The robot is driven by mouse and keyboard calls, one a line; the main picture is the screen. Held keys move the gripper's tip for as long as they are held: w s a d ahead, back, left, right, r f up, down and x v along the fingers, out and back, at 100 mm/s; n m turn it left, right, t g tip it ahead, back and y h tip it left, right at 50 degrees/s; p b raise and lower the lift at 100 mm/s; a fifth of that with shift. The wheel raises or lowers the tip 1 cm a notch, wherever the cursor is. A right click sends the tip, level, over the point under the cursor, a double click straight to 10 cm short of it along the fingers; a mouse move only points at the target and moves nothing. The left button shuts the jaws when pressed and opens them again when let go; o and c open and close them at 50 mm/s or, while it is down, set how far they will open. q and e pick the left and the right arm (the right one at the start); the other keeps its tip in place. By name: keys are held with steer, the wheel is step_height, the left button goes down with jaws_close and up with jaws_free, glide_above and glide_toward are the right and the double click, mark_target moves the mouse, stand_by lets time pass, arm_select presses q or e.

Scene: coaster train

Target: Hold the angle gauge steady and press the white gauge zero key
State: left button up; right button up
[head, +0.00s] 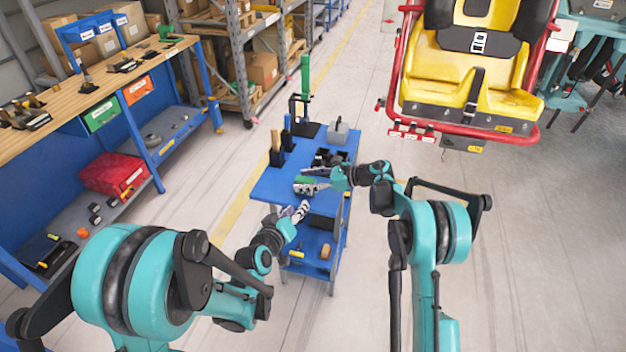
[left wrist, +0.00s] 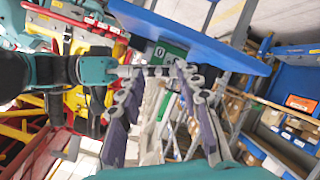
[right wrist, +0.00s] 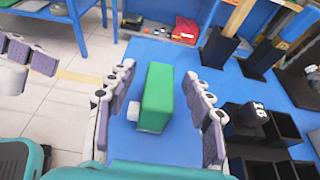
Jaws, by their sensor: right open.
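The angle gauge, a green block (right wrist: 158,92), lies on the blue cart top and also shows in the head view (head: 304,179). A white key (right wrist: 135,112) sticks out of its left side in the right wrist view. In the left wrist view the key (left wrist: 160,51) seems to bear a dark 0 on the green face (left wrist: 175,54). My right gripper (head: 308,182) is open, with its fingers on either side of the gauge and gaps showing. My left gripper (head: 301,211) is open and empty, near the cart edge on the key side, apart from the gauge.
The blue cart (head: 275,185) carries black bins (right wrist: 262,135), black holders with wooden handles (right wrist: 222,48) and a green-topped stand (head: 305,95). A workbench (head: 60,85) stands at the left, and a yellow ride seat (head: 470,75) at the right.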

mark_target(309, 192)
jaws_close()
arm_select(q)
steer(key=c, duration=0.4)
steer(key=shift+d+r+m, duration=0.1)
steer(key=shift+r+m, duration=0.05)
steer(key=shift+m, duration=0.35)
jaws_close()
steer(key=shift+w+d+f+m+g+y, duration=0.15)
steer(key=shift+w+d+f+m, duration=0.3)
steer(key=shift+w+m, duration=0.55)
steer(key=shift+w+d+f+m+g+y, duration=0.15)
steer(key=shift+w+d+f+m, duration=0.45)
steer(key=shift+w, duration=0.75)
steer(key=shift+w+d+f+m+g+y, duration=0.1)
steer(key=shift+w+d+f+m+y, duration=0.15)
steer(key=shift+w+m, duration=0.85)
steer(key=shift+w+d, duration=0.3)
steer(key=shift+w, duration=0.45)
steer(key=shift+s, duration=0.1)
steer(key=shift+s+a+r, duration=0.1)
steer(key=shift+s+a, duration=0.2)
steer(key=shift+s, duration=0.65)
steer(key=shift+s+a+f, duration=0.1)
steer(key=shift+s+a, duration=0.25)
steer(key=shift+s, duration=0.55)
steer(key=shift+s+a+r, duration=0.1)
steer(key=shift+s+a, duration=0.2)
steer(key=shift+s, duration=0.65)
